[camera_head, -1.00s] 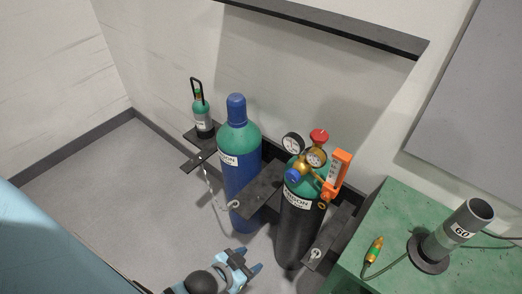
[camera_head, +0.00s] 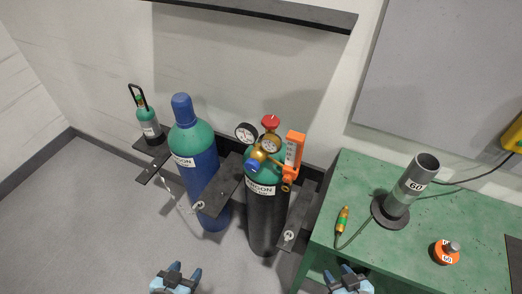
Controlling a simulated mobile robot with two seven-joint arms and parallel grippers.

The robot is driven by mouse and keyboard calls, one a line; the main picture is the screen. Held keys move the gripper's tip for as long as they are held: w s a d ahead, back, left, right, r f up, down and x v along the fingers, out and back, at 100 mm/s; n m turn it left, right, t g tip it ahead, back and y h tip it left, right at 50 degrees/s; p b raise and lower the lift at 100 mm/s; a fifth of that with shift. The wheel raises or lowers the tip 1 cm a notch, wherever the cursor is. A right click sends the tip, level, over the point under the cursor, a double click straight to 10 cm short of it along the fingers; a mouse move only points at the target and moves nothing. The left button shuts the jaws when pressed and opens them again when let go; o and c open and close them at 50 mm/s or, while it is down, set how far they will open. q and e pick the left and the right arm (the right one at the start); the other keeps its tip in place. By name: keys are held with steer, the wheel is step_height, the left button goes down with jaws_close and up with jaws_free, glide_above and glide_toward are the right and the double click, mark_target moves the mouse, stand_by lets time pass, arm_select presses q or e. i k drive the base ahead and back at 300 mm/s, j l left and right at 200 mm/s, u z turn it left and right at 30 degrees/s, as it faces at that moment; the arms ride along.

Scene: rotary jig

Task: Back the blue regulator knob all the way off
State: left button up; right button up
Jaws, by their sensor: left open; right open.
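The blue regulator knob (camera_head: 251,166) sits on the front left of the brass regulator (camera_head: 262,157), on top of the black argon cylinder (camera_head: 265,215) with a green shoulder. Two round gauges, a red top knob (camera_head: 270,122) and an orange flowmeter (camera_head: 293,149) are beside it. My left gripper (camera_head: 178,268) is open and empty at the bottom, below and left of the knob. My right gripper (camera_head: 346,271) is open and empty at the bottom, near the green table's front leg. Neither gripper touches the regulator.
A blue argon cylinder (camera_head: 201,165) stands left of the black one, and a small cylinder (camera_head: 150,128) is further left. Dark brackets hold the cylinders. The green table (camera_head: 450,208) at right carries a grey tube (camera_head: 411,185), a torch-like tool (camera_head: 342,219) and an orange item (camera_head: 446,252).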

mark_target(252, 165)
steer(key=k, duration=0.5)
steer(key=i+j+z, duration=0.3)
steer(key=j, duration=0.6)
steer(key=j+z, duration=0.3)
steer(key=j, duration=0.6)
steer(key=i+j+z, duration=0.1)
steer(key=j+z, duration=0.2)
steer(key=j, duration=0.65)
